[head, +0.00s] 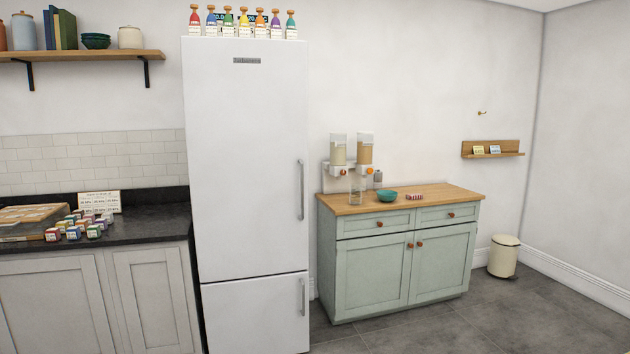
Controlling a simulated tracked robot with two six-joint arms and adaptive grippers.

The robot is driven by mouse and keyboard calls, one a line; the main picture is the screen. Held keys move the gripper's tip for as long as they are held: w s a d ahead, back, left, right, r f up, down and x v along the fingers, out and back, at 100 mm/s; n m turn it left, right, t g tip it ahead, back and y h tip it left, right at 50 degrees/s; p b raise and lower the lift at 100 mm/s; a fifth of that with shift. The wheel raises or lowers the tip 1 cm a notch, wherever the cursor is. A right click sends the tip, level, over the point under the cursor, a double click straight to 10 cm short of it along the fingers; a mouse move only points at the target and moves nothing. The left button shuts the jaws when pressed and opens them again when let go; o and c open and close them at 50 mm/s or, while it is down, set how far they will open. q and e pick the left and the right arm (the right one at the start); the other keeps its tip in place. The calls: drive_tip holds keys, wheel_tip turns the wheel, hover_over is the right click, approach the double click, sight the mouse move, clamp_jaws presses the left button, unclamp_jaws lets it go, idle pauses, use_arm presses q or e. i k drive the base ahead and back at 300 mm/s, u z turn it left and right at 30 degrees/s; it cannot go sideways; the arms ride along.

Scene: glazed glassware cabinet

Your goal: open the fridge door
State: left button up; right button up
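A tall white fridge (245,160) stands left of the middle in the head view. Its large upper door is shut, with a long vertical metal handle (300,190) near the right edge. A smaller lower door (255,316) is also shut and has its own short vertical handle (303,297) at the right. Several colourful bottles (243,24) stand in a row on top of the fridge. Neither of my grippers shows in this view.
A green cabinet (375,270) with dispensers (352,152) and a teal bowl (387,196) stands to the right. A cream bin (503,257) is further right. Grey floor (450,335) is clear in front of the cabinet.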

sight(245, 100)
drive_tip(key=z, duration=0.05)
drive_tip(key=i, duration=2.85)
drive_tip(key=u, duration=0.4)
drive_tip(key=i, duration=0.8)
drive_tip(key=u, duration=0.05)
